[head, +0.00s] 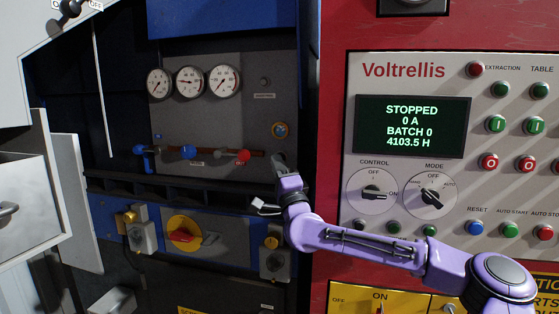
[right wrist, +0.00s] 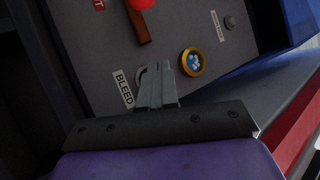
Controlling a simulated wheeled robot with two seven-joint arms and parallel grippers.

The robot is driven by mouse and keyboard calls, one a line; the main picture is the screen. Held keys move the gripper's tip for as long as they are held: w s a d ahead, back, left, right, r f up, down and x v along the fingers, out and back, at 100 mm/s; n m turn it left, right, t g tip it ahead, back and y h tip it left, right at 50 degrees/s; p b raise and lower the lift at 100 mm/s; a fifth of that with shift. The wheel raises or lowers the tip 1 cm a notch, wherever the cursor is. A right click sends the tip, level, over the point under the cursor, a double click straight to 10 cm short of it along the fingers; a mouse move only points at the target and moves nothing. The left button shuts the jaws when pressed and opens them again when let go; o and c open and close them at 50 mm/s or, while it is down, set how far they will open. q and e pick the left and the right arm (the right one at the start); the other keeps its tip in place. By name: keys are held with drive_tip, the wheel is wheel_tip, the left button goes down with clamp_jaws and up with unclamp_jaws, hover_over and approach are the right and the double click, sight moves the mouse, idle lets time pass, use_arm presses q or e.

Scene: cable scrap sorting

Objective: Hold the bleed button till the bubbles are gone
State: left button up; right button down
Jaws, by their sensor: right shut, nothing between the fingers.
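The bleed button, a round grey metal part (right wrist: 141,76) beside a white BLEED label (right wrist: 124,89), is partly hidden behind my right gripper (right wrist: 158,71). The gripper is shut and empty, its fingertips over or against the button; I cannot tell whether it is pressed in. In the head view the right gripper (head: 278,160) reaches the lower right of the grey gauge panel (head: 215,110). The brass-rimmed sight glass (right wrist: 192,62) shows pale bubbles in blue, just right of the fingertips. It also shows in the head view (head: 280,129). My left gripper is not in view.
Several gauges (head: 190,81) sit above a pipe with a blue knob (head: 189,152) and a red knob (head: 242,156). A ledge runs below the panel, with a red-and-yellow rotary switch (head: 184,234) under it. A red Voltrellis cabinet (head: 335,150) stands close on the right.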

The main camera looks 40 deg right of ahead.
drive_tip(key=shift+w+d, duration=0.35)
drive_tip(key=shift+d, duration=0.05)
idle(1.1)
drive_tip(key=shift+a, duration=0.1)
idle(0.8)
drive_tip(key=shift+s+a+b, duration=0.5)
drive_tip(key=shift+s+a, duration=0.1)
drive_tip(key=s+a+b, duration=0.1)
drive_tip(key=s+a, duration=0.2)
drive_tip(key=shift+s+a, duration=0.1)
drive_tip(key=shift+a, duration=0.3)
idle(0.4)
